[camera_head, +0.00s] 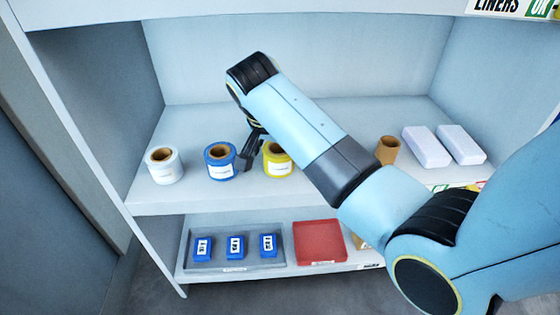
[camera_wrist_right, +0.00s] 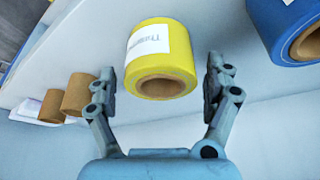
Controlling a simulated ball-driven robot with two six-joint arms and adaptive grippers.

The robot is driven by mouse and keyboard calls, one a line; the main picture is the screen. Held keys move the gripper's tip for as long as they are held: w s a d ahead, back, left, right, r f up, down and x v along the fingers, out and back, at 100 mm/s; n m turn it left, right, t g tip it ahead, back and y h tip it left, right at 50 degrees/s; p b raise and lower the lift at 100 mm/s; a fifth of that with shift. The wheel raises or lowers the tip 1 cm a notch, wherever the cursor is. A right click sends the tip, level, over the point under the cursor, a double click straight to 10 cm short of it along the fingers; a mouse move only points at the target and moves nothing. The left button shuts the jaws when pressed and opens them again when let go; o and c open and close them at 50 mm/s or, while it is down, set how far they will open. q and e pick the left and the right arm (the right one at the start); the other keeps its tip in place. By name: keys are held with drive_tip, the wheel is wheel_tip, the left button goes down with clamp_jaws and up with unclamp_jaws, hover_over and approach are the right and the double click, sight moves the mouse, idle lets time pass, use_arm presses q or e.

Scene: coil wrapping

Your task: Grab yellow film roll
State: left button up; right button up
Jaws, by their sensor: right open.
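The yellow film roll (camera_head: 277,159) stands on the upper shelf, partly hidden by my right arm in the head view. In the right wrist view the yellow film roll (camera_wrist_right: 160,62) shows its brown core and white label, between the two fingers. My right gripper (camera_head: 250,156) is at the roll's left side in the head view, between it and the blue roll. In the right wrist view my right gripper (camera_wrist_right: 161,88) is open, one finger on each side of the yellow roll, with small gaps. My left gripper is not in view.
A blue roll (camera_head: 220,162) and a white roll (camera_head: 163,166) stand to the left on the same shelf. A brown core (camera_head: 387,150) and white blocks (camera_head: 426,147) are to the right. The lower shelf holds a grey tray (camera_head: 235,264) with blue boxes and a red tray (camera_head: 320,241).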

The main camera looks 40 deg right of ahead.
drive_tip(key=shift+r, duration=0.1)
drive_tip(key=c, duration=1.3)
